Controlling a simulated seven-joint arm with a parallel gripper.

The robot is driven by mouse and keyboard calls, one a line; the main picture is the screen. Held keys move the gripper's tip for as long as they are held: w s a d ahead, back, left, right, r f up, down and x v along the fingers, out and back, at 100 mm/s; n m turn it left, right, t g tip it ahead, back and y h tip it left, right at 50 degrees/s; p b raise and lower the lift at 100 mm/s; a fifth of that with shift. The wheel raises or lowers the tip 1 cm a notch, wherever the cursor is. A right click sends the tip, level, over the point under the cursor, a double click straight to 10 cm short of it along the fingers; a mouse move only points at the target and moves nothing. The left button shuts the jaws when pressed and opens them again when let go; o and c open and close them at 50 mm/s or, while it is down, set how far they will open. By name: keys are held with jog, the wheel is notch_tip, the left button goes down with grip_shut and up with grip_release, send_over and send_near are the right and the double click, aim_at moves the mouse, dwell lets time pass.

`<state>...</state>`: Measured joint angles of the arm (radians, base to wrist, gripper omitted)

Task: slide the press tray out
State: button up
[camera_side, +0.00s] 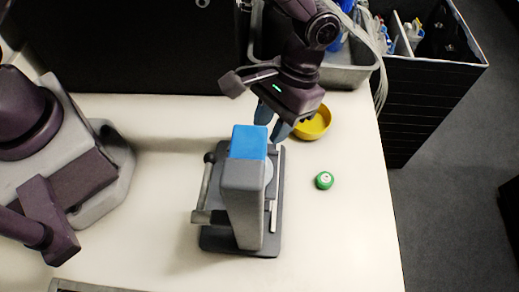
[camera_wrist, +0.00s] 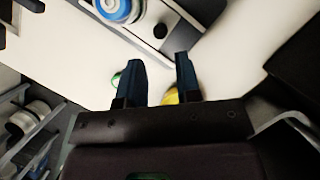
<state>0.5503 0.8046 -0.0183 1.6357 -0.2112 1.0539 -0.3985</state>
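The press (camera_side: 243,200) stands on the pale table, a grey upright body with a blue top (camera_side: 249,142). It has a dark grey base plate (camera_side: 273,225) and a bar-like lever at its left. A round pale piece shows partly behind the body; the wrist view shows a blue and white round piece (camera_wrist: 118,8) and a black knob (camera_wrist: 160,31) on a grey plate. I cannot tell which part is the tray. My gripper (camera_side: 271,122) is above the press's far end, fingers pointing down. In the wrist view its blue fingers (camera_wrist: 161,60) are apart with nothing held.
A yellow bowl (camera_side: 314,124) is close behind my gripper to the right. A green round item (camera_side: 324,180) lies right of the press. A grey bin (camera_side: 345,75) and a black crate (camera_side: 425,90) stand behind. The table's front right is clear.

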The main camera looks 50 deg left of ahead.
jog(key=x, duration=0.7)
jog(key=shift+f, duration=0.25)
grip_shut()
